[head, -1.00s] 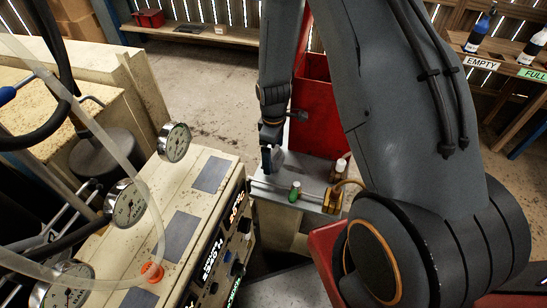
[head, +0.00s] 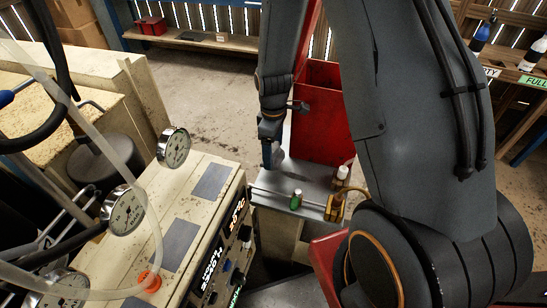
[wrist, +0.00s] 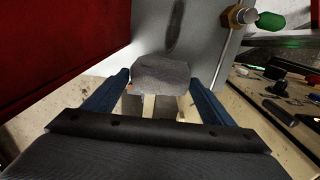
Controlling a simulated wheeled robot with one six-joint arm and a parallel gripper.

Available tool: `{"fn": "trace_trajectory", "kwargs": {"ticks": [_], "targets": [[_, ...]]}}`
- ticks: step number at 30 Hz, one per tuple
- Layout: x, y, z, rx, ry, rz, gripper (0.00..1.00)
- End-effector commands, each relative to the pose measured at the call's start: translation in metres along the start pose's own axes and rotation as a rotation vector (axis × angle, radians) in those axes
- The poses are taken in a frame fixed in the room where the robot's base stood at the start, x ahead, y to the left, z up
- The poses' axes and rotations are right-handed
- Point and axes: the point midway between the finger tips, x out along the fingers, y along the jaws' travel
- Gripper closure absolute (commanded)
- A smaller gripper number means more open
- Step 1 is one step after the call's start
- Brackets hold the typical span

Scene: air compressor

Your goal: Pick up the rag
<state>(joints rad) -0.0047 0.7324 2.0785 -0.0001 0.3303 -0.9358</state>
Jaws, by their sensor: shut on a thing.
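The rag (wrist: 161,74) is a grey, rounded bundle of cloth between the two blue fingers of my gripper (wrist: 158,80) in the wrist view. My gripper is shut on it. In the head view my gripper (head: 270,155) points down over the left part of the grey metal tabletop (head: 315,182). A small grey part of the rag (head: 280,153) shows beside the fingers there. The exact gap between rag and surface is hard to tell.
A red bin (head: 322,110) stands right behind my gripper. The cream panel (head: 185,215) with gauges (head: 173,147) is at the left.

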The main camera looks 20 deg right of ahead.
Motion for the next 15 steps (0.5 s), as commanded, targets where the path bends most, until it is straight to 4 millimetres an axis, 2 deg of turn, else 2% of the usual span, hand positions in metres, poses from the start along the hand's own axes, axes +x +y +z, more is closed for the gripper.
{"fn": "trace_trajectory", "kwargs": {"ticks": [5, 11, 15], "targets": [[-0.026, 0.001, -0.001, 0.000, 0.002, 0.003, 0.48], [-0.021, 0.000, -0.049, -0.005, 0.001, 0.001, 0.48], [-0.021, 0.000, -0.089, -0.005, 0.001, 0.001, 0.48]]}}
